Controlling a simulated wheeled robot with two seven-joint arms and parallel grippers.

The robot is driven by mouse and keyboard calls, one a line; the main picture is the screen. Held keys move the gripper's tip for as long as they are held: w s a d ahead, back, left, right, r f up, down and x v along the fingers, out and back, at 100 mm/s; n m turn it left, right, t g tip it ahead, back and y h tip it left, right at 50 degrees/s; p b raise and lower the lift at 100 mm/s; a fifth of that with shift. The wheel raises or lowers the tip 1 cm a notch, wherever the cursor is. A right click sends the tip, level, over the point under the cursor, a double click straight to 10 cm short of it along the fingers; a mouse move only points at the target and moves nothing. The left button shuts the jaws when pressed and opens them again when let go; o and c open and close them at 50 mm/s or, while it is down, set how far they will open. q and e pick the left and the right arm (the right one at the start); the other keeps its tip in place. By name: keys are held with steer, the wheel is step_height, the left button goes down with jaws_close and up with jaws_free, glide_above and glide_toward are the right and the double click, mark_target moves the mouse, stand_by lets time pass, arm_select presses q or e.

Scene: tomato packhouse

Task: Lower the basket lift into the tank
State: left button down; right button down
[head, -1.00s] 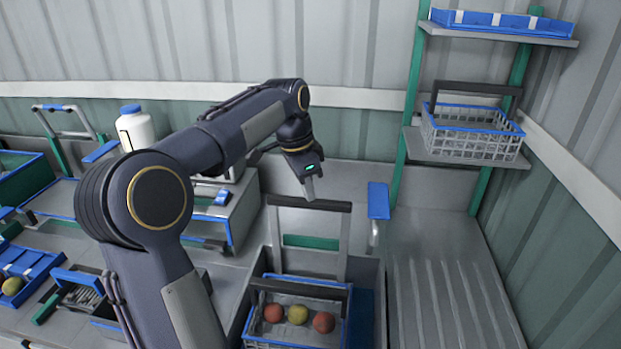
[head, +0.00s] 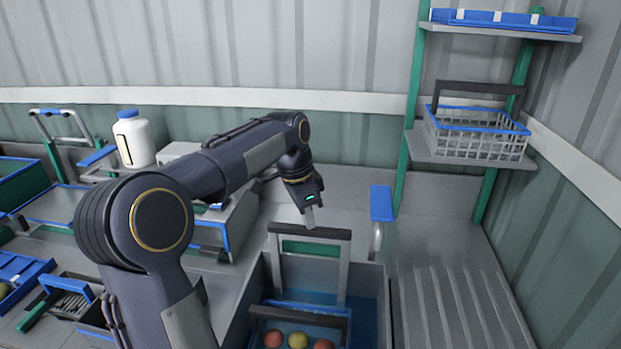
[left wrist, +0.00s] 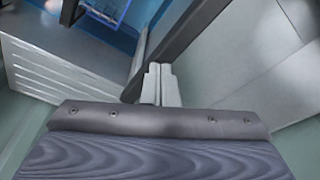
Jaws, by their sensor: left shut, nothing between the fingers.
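The basket lift has a grey upright frame with a dark top bar (head: 322,233) and stands in the grey tank (head: 378,275). Blue water (head: 365,318) shows around it. The basket (head: 347,314), with a blue rim and dark handle, sits low in the tank, holding two red tomatoes and one yellow one; its lower part is cut off. My left gripper (head: 310,216) is shut and empty, pointing down at the top bar, its tips at or just above it. In the left wrist view, the shut fingers (left wrist: 160,82) are by the dark bar (left wrist: 185,45). My right gripper is not in view.
A blue-topped lever (head: 381,204) stands right of the lift. A ribbed grey drainboard (head: 450,310) lies to the right, below a shelf with an empty wire basket (head: 475,135). A white bottle (head: 133,140) and blue-edged trays stand left.

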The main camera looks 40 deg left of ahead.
mark_target(308, 236)
arm_select(q)
steer(key=shift+f+b, duration=1.35)
steer(key=shift+f, duration=0.95)
step_height(308, 236, up, 16)
steer(key=p, duration=1.5)
steer(key=shift+r, duration=0.15)
